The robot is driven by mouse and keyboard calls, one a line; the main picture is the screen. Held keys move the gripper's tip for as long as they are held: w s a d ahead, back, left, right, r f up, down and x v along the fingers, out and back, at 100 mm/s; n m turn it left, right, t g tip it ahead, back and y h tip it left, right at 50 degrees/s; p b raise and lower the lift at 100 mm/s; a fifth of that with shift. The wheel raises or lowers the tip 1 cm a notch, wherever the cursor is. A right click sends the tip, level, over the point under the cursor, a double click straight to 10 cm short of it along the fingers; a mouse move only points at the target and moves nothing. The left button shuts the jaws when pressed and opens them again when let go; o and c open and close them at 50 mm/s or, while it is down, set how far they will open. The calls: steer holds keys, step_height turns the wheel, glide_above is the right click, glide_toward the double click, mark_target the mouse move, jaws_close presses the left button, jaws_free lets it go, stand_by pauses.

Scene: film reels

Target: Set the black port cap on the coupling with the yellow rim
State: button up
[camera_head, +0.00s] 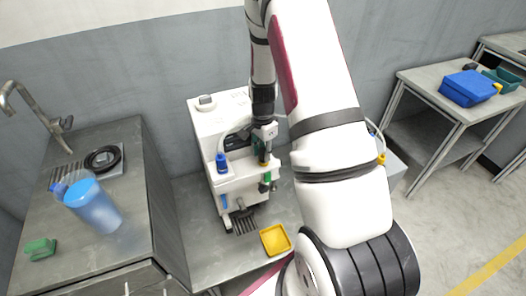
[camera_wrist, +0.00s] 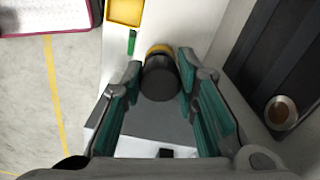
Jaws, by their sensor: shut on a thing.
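My gripper (camera_wrist: 160,75) shows in the wrist view with its two teal-padded fingers on either side of the black port cap (camera_wrist: 161,83). It is shut on the cap. A yellow rim (camera_wrist: 159,49) shows just past the cap's far side, and the cap hides most of it. I cannot tell whether cap and rim touch. In the head view my gripper (camera_head: 261,146) is small and points down at the front of the white machine. A yellow band (camera_head: 263,162) shows just below the fingers there, and the cap is hard to make out.
The white machine (camera_head: 205,122) stands on a metal bench, with a blue-capped part (camera_head: 222,161) left of my gripper. A yellow tray (camera_head: 275,239) lies in front. A blue bin (camera_head: 468,88) is far right.

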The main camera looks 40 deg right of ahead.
mark_target(263, 151)
steer(key=shift+f+b, duration=0.35)
steer(key=shift+f, duration=0.2)
stand_by(0.5)
steer(key=o, duration=0.6)
steer(key=shift+r+p, duration=2.2)
steer(key=shift+r, duration=3.3)
